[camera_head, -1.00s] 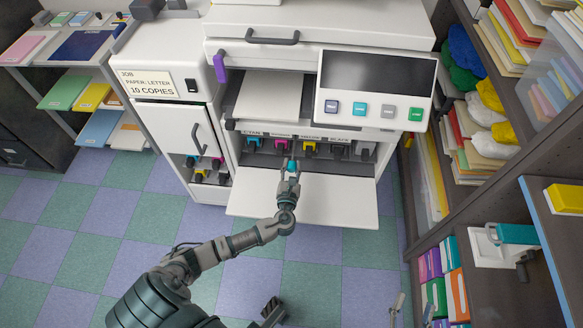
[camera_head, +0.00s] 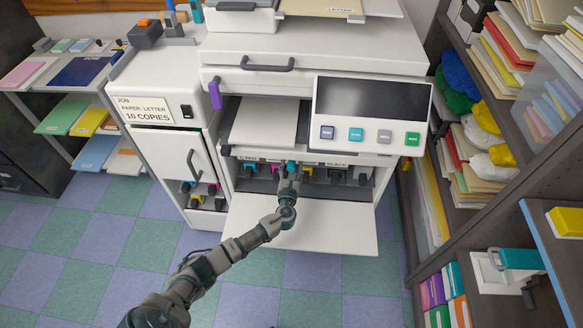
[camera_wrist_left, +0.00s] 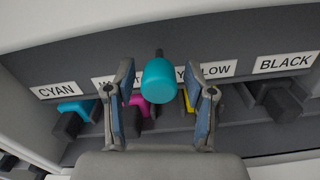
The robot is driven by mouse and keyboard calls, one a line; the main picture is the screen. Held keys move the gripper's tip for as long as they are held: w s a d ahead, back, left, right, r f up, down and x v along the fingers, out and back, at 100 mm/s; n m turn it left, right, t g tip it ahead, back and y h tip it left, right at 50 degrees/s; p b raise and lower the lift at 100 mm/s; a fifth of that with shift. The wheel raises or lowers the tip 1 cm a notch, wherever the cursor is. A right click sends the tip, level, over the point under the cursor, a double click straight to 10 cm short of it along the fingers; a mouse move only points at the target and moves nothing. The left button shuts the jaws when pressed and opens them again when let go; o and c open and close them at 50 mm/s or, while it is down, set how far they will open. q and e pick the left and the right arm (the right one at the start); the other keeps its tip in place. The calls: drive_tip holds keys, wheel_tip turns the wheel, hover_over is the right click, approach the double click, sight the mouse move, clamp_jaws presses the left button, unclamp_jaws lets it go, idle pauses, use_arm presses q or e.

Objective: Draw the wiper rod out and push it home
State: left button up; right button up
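The wiper rod's round teal knob (camera_wrist_left: 159,78) sticks out of the copier's inner panel on a short dark stem, seen in the left wrist view. My left gripper (camera_head: 290,174) reaches in over the open front door. Its two fingers (camera_wrist_left: 161,90) are apart, one on each side of the knob, with a visible gap on both sides. My right gripper is not in view.
The lowered white door (camera_head: 325,228) lies below my left forearm. Cyan (camera_wrist_left: 75,112), magenta (camera_wrist_left: 139,105) and black (camera_wrist_left: 278,103) levers stand close around the fingers. The control panel (camera_head: 370,115) overhangs at the right. Shelves (camera_head: 435,190) stand further right.

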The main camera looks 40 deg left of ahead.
use_arm(q)
drive_tip(key=shift+s+d, duration=0.1)
drive_tip(key=shift+s, duration=0.1)
drive_tip(key=v, duration=1.1)
drive_tip(key=shift+s+d, duration=0.2)
drive_tip(key=shift+f, duration=0.15)
